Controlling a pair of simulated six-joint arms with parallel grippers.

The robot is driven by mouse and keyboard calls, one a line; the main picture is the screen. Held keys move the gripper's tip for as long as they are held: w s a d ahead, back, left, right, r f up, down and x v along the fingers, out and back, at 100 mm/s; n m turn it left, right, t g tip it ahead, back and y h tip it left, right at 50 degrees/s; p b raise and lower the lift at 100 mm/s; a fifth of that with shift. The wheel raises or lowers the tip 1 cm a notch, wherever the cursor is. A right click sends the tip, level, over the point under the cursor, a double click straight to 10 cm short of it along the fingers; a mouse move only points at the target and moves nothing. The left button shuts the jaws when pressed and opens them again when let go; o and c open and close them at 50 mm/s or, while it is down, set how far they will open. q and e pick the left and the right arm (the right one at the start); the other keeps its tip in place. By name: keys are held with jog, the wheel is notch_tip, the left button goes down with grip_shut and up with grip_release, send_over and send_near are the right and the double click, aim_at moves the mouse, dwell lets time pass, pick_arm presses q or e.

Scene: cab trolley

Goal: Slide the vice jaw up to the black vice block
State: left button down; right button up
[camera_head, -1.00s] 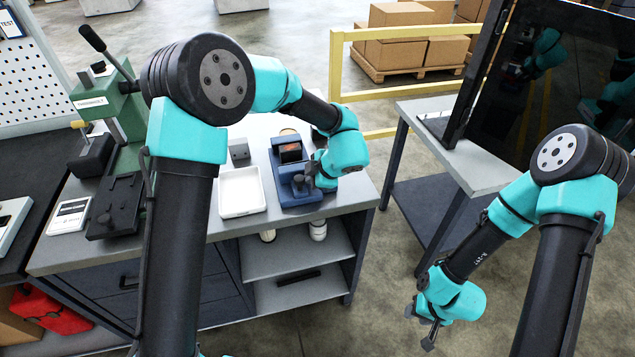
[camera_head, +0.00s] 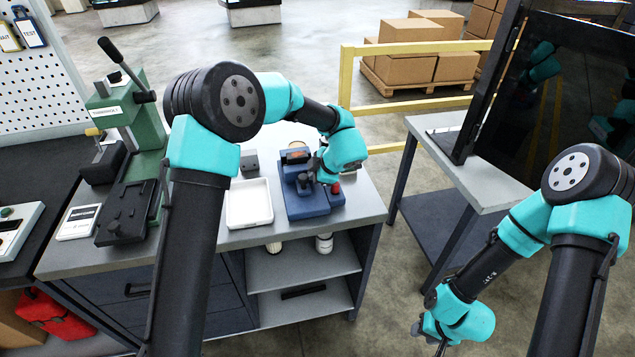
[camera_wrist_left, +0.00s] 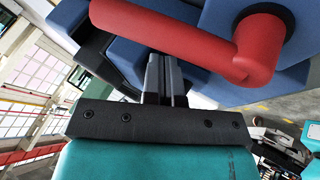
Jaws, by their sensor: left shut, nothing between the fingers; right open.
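The blue vice (camera_head: 312,206) sits near the right end of the grey bench, with a dark block and an orange-brown piece (camera_head: 296,157) at its far end. A dark upright part (camera_head: 304,183) stands on its near half. I cannot tell clearly which part is the sliding jaw or how wide the gap is. My left gripper (camera_head: 319,168) is shut and empty, low over the vice's right side. In the left wrist view, its fingers (camera_wrist_left: 166,75) are together beside the blue vice body and the red handle (camera_wrist_left: 175,35); contact is unclear. My right gripper (camera_head: 440,346) is open, partly cut off at the bottom edge.
A white tray (camera_head: 249,204) lies left of the vice, with a small grey block (camera_head: 250,161) behind it. A green press (camera_head: 135,150) stands further left. The bench's right edge is close to the vice. Open floor lies between bench and right table (camera_head: 470,172).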

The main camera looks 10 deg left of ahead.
pick_arm(q)
jog(key=shift+s, duration=0.1)
dwell(0.3)
jog(key=s, duration=0.1)
jog(key=s+d, duration=0.1)
jog(key=s, duration=0.1)
jog(key=shift+s+d, duration=0.4)
jog(key=v, duration=0.9)
jog(key=shift+d+r, duration=0.2)
jog(key=shift+r, duration=0.2)
